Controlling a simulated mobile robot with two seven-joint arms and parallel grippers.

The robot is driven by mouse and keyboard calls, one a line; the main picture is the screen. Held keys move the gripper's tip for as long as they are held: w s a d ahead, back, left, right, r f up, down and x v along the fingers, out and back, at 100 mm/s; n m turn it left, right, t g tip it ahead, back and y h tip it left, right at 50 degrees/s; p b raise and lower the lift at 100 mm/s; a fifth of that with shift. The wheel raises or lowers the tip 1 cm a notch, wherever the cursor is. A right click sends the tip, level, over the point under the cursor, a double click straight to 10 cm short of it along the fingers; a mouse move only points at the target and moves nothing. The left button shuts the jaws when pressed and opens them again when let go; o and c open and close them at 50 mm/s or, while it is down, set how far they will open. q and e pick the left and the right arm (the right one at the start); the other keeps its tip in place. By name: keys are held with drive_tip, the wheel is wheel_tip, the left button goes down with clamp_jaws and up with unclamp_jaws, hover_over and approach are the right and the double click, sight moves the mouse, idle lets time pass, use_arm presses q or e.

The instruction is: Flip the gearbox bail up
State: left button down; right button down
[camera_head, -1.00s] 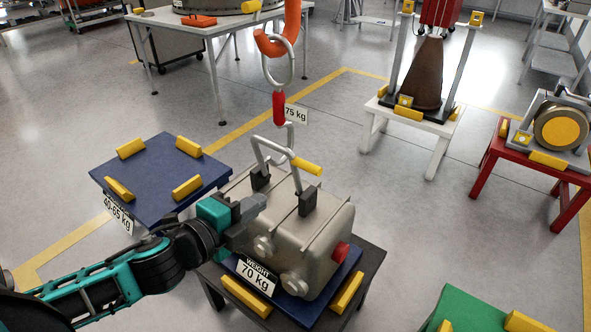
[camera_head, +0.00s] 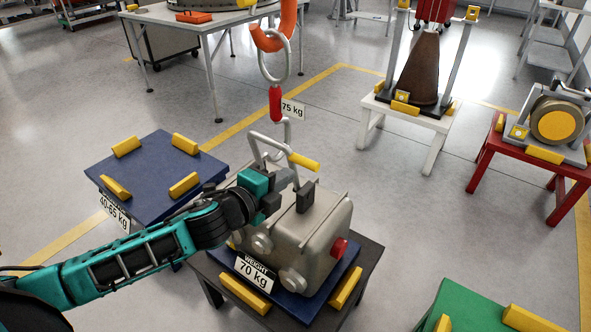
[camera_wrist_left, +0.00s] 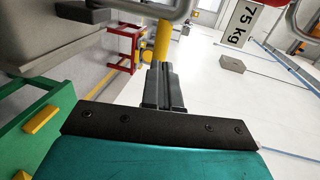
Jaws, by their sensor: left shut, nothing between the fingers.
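The gearbox (camera_head: 325,226) is a grey metal box on a blue pallet with a 70 kg label. Its bail is a grey metal loop with a yellow grip (camera_head: 304,161), standing up from the dark brackets on the gearbox top; its exact tilt is unclear. My left gripper (camera_head: 288,178) is shut and empty over the gearbox top, just in front of the bail. It hides part of the bail's legs and one bracket. In the left wrist view the shut fingers (camera_wrist_left: 163,86) point toward the yellow grip (camera_wrist_left: 162,42); contact cannot be told. My right gripper is not in view.
A hoist hook with a red part (camera_head: 275,104) and a 75 kg tag hangs close above and behind the bail. A blue stand (camera_head: 155,175) is at the left, a green one (camera_head: 470,311) at front right. A red stand and a white stand are further right.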

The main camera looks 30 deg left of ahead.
sight(306, 159)
use_arm(q)
drive_tip(key=shift+x, duration=2.35)
drive_tip(key=shift+w+r+p, duration=0.2)
drive_tip(key=shift+r+p, duration=0.1)
drive_tip(key=w+p, duration=0.1)
drive_tip(key=w+r+p, duration=0.1)
drive_tip(key=w, duration=0.1)
drive_tip(key=shift+d+r+p, duration=0.15)
drive_tip(key=shift+d+p, duration=0.1)
drive_tip(key=shift+p, duration=0.05)
drive_tip(key=shift+w+d, duration=0.1)
drive_tip(key=shift+w, duration=0.3)
drive_tip(key=shift+r, duration=0.15)
